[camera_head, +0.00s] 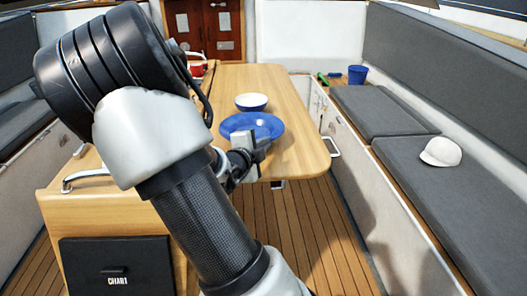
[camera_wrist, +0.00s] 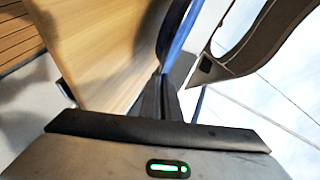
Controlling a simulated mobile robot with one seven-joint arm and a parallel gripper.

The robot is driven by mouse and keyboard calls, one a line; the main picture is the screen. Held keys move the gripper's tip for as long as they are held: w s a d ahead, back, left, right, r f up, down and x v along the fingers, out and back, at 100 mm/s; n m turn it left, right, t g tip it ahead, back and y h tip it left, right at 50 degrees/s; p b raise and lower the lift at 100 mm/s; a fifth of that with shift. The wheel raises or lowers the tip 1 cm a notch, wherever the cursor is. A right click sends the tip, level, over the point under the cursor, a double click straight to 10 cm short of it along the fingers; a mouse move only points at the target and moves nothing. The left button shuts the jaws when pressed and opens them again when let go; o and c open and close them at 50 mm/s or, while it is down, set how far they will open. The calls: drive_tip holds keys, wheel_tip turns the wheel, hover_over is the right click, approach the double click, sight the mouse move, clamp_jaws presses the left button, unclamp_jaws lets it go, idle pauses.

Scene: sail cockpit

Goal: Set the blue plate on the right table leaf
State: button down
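The blue plate (camera_head: 252,124) is over the right table leaf (camera_head: 298,150), near its front end, and looks level in the head view. I cannot tell whether it rests on the wood or hangs just above it. My gripper (camera_head: 262,139) is at the plate's near rim. In the wrist view the plate (camera_wrist: 178,32) shows edge-on as a blue strip. Its rim runs down to the fingertips (camera_wrist: 166,80), which are close together on it. The table surface (camera_wrist: 95,50) lies beside it there. My arm hides part of the table in the head view.
A white and blue bowl (camera_head: 251,102) stands just behind the plate. A red pot (camera_head: 197,68) is farther back. The leaf's right side is clear.

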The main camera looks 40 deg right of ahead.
drive_tip(key=shift+f, duration=1.35)
drive_tip(key=shift+f+b, duration=0.2)
drive_tip(key=shift+b, duration=0.25)
drive_tip(key=c, duration=2)
unclamp_jaws()
drive_tip(key=shift+r, duration=0.15)
